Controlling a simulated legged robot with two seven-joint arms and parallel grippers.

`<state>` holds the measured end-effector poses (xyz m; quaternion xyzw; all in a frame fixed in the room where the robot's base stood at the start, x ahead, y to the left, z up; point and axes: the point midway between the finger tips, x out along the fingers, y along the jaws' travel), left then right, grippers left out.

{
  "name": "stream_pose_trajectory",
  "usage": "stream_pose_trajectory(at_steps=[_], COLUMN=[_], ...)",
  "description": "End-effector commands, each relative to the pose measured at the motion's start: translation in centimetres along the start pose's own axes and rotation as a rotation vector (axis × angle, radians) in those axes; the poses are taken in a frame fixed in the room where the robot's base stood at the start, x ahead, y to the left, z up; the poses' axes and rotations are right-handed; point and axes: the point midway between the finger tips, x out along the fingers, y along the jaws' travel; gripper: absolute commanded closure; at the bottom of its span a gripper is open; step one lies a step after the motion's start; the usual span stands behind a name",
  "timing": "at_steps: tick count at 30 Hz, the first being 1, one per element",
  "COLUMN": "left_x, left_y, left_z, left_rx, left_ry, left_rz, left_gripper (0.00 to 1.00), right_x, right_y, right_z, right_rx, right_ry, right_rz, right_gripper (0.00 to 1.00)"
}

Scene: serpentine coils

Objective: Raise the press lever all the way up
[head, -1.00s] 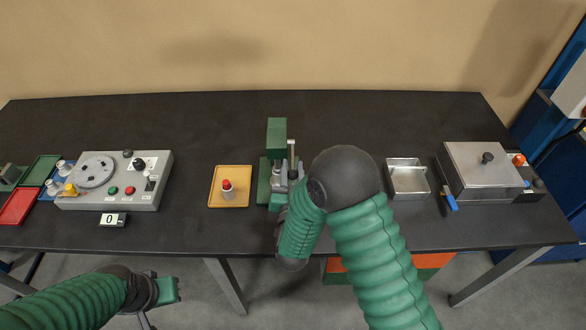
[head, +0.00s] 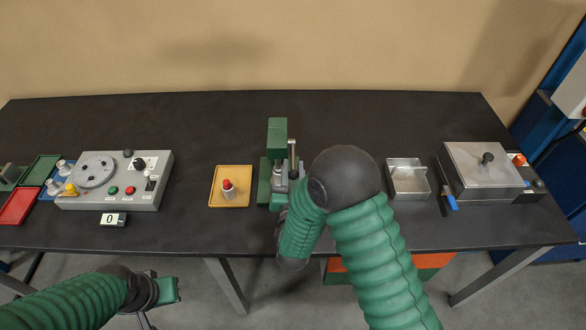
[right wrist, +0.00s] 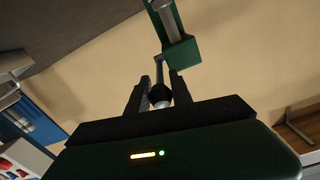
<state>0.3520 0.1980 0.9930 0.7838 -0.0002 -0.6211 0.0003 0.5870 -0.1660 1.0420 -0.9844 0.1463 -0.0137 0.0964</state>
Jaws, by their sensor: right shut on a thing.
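The press (head: 277,137) stands near the middle of the table, with a green upright body and a green base. In the right wrist view its green head (right wrist: 183,52) is at the top, and the lever's thin rod (right wrist: 159,70) runs down to a dark round knob (right wrist: 158,95). My right gripper (right wrist: 160,88) is shut on this knob, with one finger on each side. In the head view my right arm hides much of the press front and the lever. My left gripper (head: 160,295) is off the table's front edge at lower left, away from the press; its jaw opening is unclear.
A yellow tray (head: 216,200) with a red-topped piece (head: 228,187) is left of the press. A grey control box (head: 140,197) is farther left. A metal bin (head: 408,192) and a lidded metal box (head: 480,165) are at right. The back of the table is clear.

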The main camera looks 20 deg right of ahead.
Motion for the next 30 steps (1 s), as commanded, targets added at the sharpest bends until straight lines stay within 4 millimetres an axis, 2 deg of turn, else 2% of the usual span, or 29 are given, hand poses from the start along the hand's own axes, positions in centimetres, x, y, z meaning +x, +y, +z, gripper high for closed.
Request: stream_pose_trajectory(at_steps=[5,11,17,24,30], left_x=[-0.6,-3.0,-7.2,-13.3,-16.9], left_y=[0.0,0.0,0.0,0.0,0.0], left_z=[-0.1,-0.7,-1.7,-3.1,-4.0], left_rx=[0.000,0.000,0.000,0.000,0.000], left_ry=[0.000,0.000,0.000,0.000,0.000], left_rz=[0.000,0.000,0.000,0.000,0.000], left_gripper=[1.00,1.00,1.00,1.00,1.00], right_x=[0.1,0.2,0.6,1.6,2.9], right_y=[-0.1,-0.4,-0.9,-1.3,-1.6], right_z=[-0.6,-1.9,-4.0,-6.3,-7.6], right_rx=[0.002,0.001,0.000,-0.003,-0.006], right_ry=[-0.008,-0.073,-0.206,-0.423,-0.605], right_rz=[0.001,0.015,0.040,0.085,0.119], right_gripper=[1.00,1.00,1.00,1.00,1.00])
